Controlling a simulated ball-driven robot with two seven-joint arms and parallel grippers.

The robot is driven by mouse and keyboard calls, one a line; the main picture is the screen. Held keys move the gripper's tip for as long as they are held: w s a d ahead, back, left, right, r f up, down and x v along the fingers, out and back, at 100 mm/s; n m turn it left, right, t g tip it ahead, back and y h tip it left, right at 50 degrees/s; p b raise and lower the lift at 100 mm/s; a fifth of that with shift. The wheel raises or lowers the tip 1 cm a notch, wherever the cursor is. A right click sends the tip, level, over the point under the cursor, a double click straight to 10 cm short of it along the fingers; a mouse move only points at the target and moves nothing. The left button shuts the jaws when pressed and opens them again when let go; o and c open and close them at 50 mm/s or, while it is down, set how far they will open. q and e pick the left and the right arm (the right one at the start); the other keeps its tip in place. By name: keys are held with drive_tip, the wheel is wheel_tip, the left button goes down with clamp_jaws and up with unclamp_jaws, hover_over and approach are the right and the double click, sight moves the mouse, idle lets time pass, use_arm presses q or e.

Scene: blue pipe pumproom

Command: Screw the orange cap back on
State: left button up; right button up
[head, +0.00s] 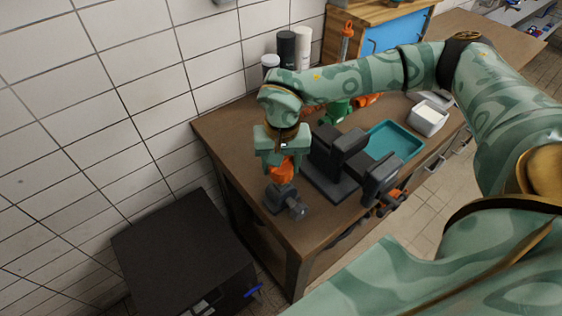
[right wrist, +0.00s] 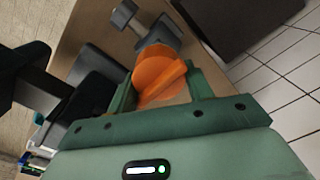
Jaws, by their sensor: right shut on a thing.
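The orange cap (head: 283,171) is between the fingers of my right gripper (head: 282,165), which points down over the workbench's near left corner. In the right wrist view the cap (right wrist: 160,74) fills the space between the fingers of my right gripper (right wrist: 165,92). A grey fitting (head: 287,201) stands on the bench directly under the cap. It also shows just beyond the cap in the right wrist view (right wrist: 150,28). Whether the cap touches or is seated on the fitting I cannot tell. My left gripper is not in view.
A dark vise (head: 335,165) stands on the workbench (head: 233,135) right beside the gripper. A teal tray (head: 397,140) and a white bin (head: 427,118) lie farther right. Dark and white canisters (head: 287,48) stand at the back by the tiled wall. A black cabinet (head: 185,250) stands below left.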

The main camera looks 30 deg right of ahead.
drive_tip(key=shift+f+p, duration=0.25)
drive_tip(key=shift+p, duration=0.1)
idle(0.4)
drive_tip(key=shift+f, duration=0.3)
idle(0.6)
